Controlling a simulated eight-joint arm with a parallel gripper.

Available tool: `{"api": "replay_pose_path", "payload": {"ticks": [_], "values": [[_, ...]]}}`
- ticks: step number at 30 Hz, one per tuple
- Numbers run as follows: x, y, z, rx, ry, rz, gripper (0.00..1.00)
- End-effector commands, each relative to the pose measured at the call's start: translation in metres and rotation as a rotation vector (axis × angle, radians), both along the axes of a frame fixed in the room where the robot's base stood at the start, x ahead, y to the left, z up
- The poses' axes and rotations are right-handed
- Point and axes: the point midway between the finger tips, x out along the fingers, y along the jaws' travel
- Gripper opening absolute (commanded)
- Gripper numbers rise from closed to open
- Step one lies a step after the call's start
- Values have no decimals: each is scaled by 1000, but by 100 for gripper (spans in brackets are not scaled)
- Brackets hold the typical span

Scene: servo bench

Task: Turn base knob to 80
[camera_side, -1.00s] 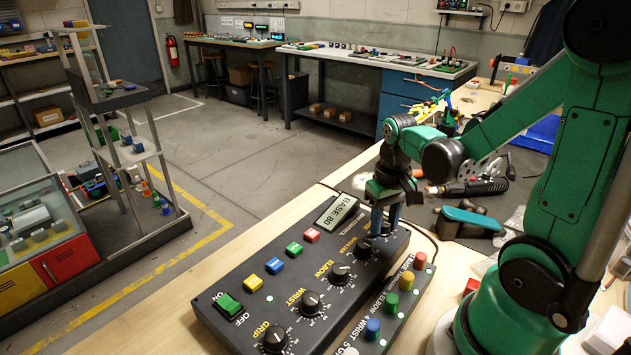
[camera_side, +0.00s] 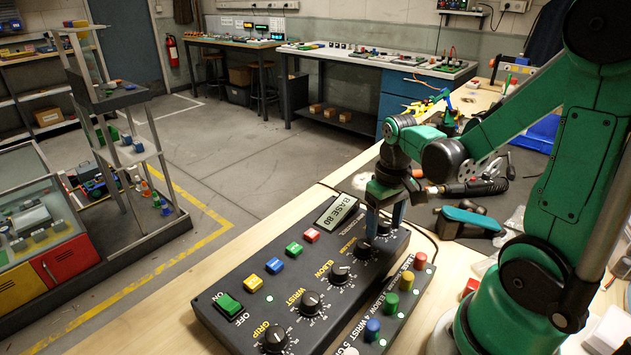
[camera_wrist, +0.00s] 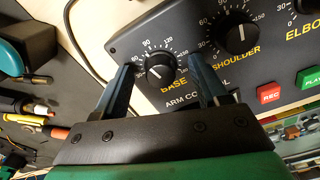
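The base knob (camera_wrist: 160,70) is a black dial with a white pointer on the dark control box; the pointer aims to the upper left, between the marks near 60 and 90. In the side view the knob (camera_side: 384,228) is partly hidden behind a finger. The display (camera_side: 338,211) reads BASE 80. My gripper (camera_wrist: 161,66) is open, with one blue finger on each side of the base knob and gaps between fingers and knob. In the side view my gripper (camera_side: 385,218) hangs just over the far end of the box.
The shoulder knob (camera_wrist: 242,38) is close beside the base knob. Elbow (camera_side: 338,274), wrist (camera_side: 310,302) and grip (camera_side: 274,339) knobs follow towards the front. A strip of coloured buttons (camera_side: 406,280) lies right of the box. A cable runs behind it.

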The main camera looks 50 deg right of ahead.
Motion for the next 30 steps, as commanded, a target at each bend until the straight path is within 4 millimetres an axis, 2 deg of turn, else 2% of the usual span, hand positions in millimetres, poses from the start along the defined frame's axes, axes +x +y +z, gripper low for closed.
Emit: {"api": "replay_pose_path", "payload": {"ticks": [8,21,30], "values": [[0,0,2,0,0,0,66],[0,0,45,0,0,0,66],[0,0,56,0,0,0,66]]}}
